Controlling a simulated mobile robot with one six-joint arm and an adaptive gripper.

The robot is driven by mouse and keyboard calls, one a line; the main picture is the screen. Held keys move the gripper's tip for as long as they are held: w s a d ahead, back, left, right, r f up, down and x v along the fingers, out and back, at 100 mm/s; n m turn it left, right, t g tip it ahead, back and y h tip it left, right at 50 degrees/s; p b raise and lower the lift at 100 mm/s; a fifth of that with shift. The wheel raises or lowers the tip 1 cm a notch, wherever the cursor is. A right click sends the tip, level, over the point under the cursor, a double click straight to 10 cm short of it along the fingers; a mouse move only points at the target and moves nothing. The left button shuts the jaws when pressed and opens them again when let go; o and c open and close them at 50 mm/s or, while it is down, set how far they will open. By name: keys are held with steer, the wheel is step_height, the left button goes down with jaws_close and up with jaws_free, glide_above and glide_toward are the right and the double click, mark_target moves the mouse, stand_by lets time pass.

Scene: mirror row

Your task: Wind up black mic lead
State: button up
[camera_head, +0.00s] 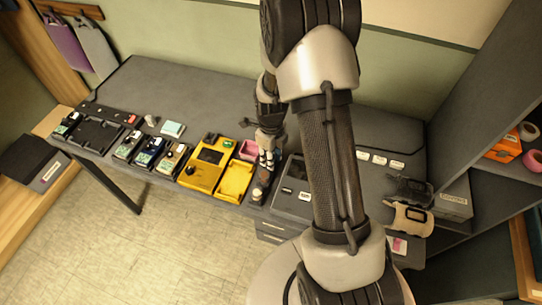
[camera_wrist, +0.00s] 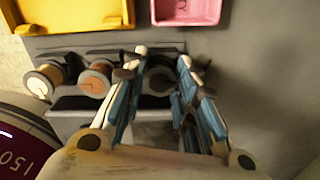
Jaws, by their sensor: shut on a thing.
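In the wrist view, my gripper (camera_wrist: 163,60) has its two fingers around a dark round reel (camera_wrist: 160,80), the rightmost in a small dark rack (camera_wrist: 105,103). The reel looks black; whether it carries the black mic lead I cannot tell, and the fingers partly hide it. Beside it to the left are a copper-coloured reel (camera_wrist: 97,78) and a tan one (camera_wrist: 44,80). In the head view, my gripper (camera_head: 265,165) points down at the front edge of the grey bench (camera_head: 215,92), over the reels (camera_head: 258,194). No loose lead can be made out.
A yellow tray (camera_wrist: 75,27) and a pink tray (camera_wrist: 185,22) lie just beyond the reels in the wrist view. Left along the bench are a yellow case (camera_head: 205,170) and several small devices. A dark grey box (camera_head: 292,190) stands right. The bench behind is mostly clear.

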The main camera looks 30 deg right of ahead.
steer(key=o, duration=0.8)
steer(key=shift+o, duration=1.2)
